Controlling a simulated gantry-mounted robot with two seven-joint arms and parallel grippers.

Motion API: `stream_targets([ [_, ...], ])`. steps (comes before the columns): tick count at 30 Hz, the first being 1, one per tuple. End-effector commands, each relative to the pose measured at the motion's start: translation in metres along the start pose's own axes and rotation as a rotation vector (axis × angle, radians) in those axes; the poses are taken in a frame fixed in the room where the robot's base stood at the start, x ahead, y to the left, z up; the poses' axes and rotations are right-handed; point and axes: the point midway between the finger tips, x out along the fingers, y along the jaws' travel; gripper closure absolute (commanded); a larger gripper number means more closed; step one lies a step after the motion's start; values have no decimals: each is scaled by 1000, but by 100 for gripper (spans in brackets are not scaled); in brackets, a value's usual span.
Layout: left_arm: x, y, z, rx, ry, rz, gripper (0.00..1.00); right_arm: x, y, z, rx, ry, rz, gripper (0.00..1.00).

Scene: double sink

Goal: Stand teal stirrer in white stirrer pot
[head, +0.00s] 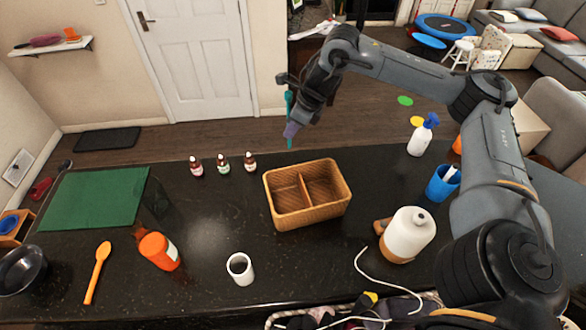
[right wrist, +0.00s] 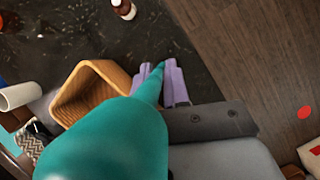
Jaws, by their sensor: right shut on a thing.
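The teal stirrer (head: 289,98) is held roughly upright by my right gripper (head: 292,129), beyond the counter's far edge behind the wicker basket. My right gripper's lavender fingers are shut on it. In the right wrist view the stirrer (right wrist: 105,145) looms large close to the camera and narrows to a tip between the fingers (right wrist: 162,84). The white stirrer pot (head: 240,268) stands upright at the front middle of the counter, its dark opening facing up, well apart from the stirrer. A white cylinder, apparently this pot, is at the left of the right wrist view (right wrist: 20,95). My left gripper is not in view.
A divided wicker basket (head: 308,218) lies between the stirrer and pot. An orange jar (head: 158,251) and orange spoon (head: 98,270) are left of the pot. A white jug (head: 408,235) and a white cable (head: 375,278) are right. Small bottles (head: 223,163) stand behind.

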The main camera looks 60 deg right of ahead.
Motion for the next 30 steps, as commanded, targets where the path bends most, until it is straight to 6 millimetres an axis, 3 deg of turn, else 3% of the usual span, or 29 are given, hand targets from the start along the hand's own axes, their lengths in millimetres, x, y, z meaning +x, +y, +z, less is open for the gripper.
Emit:
stream_targets([
  [5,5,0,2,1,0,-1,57,11,-8,-12,-36,4,15,100],
  [22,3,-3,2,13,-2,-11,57,64,-9,-36,-41,4,17,100],
  [30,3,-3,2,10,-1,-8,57,71,-9,-38,-41,2,16,100],
])
